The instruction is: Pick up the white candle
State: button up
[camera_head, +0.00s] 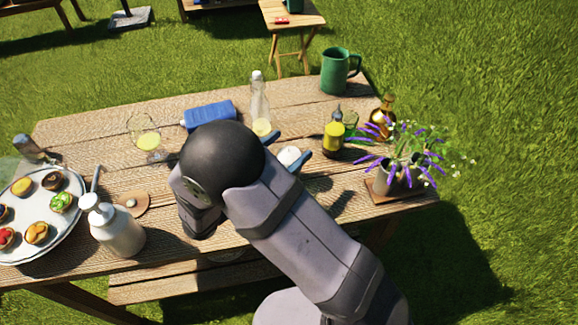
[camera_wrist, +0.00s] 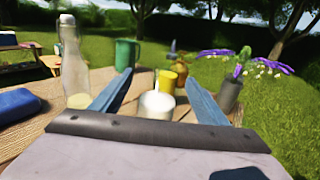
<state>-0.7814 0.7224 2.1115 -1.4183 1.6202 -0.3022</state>
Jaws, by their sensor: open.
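The white candle (camera_head: 289,156) is a short white cylinder standing on the wooden table, partly hidden by my arm in the head view. In the wrist view the candle (camera_wrist: 157,105) shows between the two blue fingers, its lower part hidden by the gripper body. My gripper (camera_head: 287,148) is open, with one finger on each side of the candle. It also shows in the wrist view (camera_wrist: 158,78). I cannot tell whether either finger touches the candle.
A yellow bottle (camera_head: 334,137), green mug (camera_head: 336,72), amber bottle (camera_head: 382,112) and flower pot (camera_head: 386,179) are to the right. A wine glass (camera_head: 148,140) and food platter (camera_head: 22,239) are further left.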

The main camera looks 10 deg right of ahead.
aim_at(286, 167)
jog(key=shift+f, duration=3.35)
jog(key=shift+p+x, duration=0.7)
jog(key=shift+x, duration=1.8)
jog(key=c, duration=1.3)
